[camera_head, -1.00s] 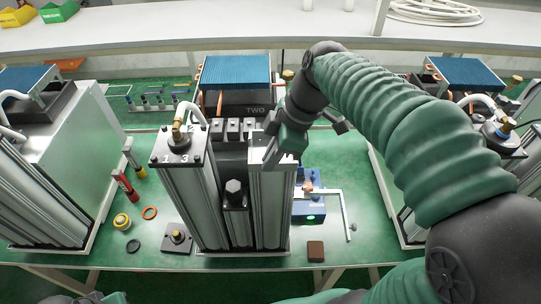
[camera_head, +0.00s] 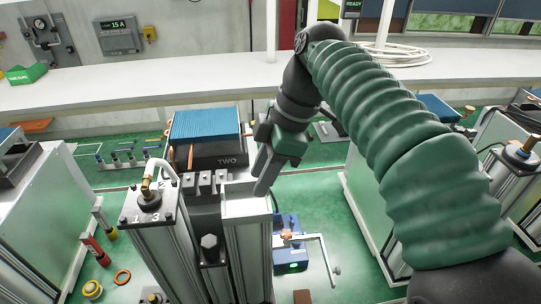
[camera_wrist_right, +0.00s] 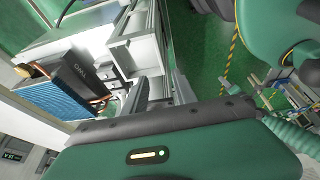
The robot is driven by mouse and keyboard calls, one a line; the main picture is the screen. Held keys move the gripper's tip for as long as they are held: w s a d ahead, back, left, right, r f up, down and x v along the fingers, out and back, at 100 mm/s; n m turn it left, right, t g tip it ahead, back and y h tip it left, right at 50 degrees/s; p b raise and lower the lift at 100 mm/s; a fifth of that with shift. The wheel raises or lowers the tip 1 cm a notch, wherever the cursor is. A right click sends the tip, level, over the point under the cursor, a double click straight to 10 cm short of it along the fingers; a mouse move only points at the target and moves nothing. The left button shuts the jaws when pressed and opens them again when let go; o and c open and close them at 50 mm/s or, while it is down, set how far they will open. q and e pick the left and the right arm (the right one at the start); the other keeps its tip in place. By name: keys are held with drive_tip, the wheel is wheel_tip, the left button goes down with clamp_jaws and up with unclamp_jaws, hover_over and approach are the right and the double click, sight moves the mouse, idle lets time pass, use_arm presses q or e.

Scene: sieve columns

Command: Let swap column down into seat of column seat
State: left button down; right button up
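Unit TWO stands in the middle of the head view. Its left column (camera_head: 150,204) is upright, with a black cap, brass fitting and white hose. On its right is a silver upright bay (camera_head: 246,208) with a square, hollow-looking top; it also shows in the right wrist view (camera_wrist_right: 143,48). I cannot tell which part is the swap column or whether this bay is the column seat. My right gripper (camera_head: 297,152) is above and beside the bay's top right edge. Its fingers look spread, with nothing visible between them. My left gripper is not in view.
A black TWO box with blue fins (camera_head: 205,125) stands behind the bay. A blue device (camera_head: 287,250) with a bent silver handle stands right of it. Similar units stand at both sides. A white shelf (camera_head: 150,90) crosses behind.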

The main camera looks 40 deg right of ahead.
drive_tip(key=v, duration=0.6)
drive_tip(key=shift+f, duration=0.1)
